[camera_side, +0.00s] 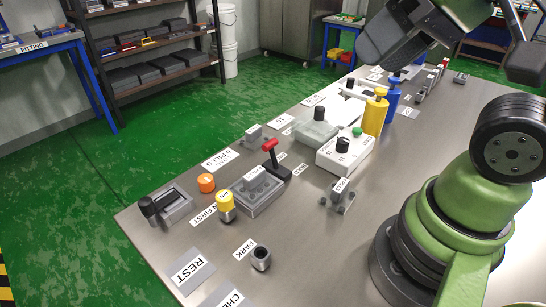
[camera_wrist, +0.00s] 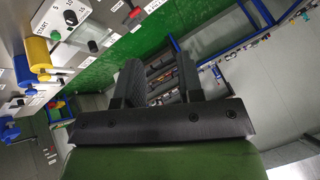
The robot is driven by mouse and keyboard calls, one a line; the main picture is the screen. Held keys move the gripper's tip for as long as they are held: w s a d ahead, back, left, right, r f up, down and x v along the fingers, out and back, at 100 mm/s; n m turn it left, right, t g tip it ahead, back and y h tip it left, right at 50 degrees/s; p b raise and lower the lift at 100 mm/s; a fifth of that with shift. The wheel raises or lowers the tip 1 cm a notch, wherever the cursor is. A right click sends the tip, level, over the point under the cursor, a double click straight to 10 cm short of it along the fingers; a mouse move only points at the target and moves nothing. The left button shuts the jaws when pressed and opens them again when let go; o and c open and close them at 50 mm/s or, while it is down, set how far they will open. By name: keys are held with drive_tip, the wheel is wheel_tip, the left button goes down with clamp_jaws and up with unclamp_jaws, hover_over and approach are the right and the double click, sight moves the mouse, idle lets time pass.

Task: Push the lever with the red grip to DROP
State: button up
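The lever with the red grip (camera_side: 270,147) stands on a dark base near the middle of the table in the side view. Its red T-shaped grip is up, leaning slightly left. Small white labels (camera_side: 301,169) lie beside it, too small to read surely, so I cannot tell which marks DROP. My gripper (camera_wrist: 160,78) shows in the wrist view with its two dark fingers apart and nothing between them. In the side view my arm's dark end is high at the upper right, well away from the lever.
A grey block (camera_side: 258,191) stands close to the lever, with an orange button (camera_side: 206,183) and a yellow-topped knob (camera_side: 225,203) nearby. A black-handled lever (camera_side: 160,205) is at the left edge. A white dial box (camera_side: 345,151) and yellow bottle (camera_side: 375,113) stand to the right.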

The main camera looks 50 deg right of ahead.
drive_tip(key=o, duration=0.5)
drive_tip(key=w, duration=0.2)
drive_tip(key=w+g, duration=0.1)
drive_tip(key=shift+w+d+n, duration=0.3)
drive_tip(key=shift+c, duration=0.2)
drive_tip(key=n+g+h, duration=0.2)
drive_tip(key=n+g, duration=0.1)
drive_tip(key=g, duration=0.3)
hover_over(270, 142)
wheel_tip(270, 142, down, 17)
drive_tip(key=shift+f, duration=0.15)
wheel_tip(270, 142, down, 10)
drive_tip(key=shift+f, duration=0.1)
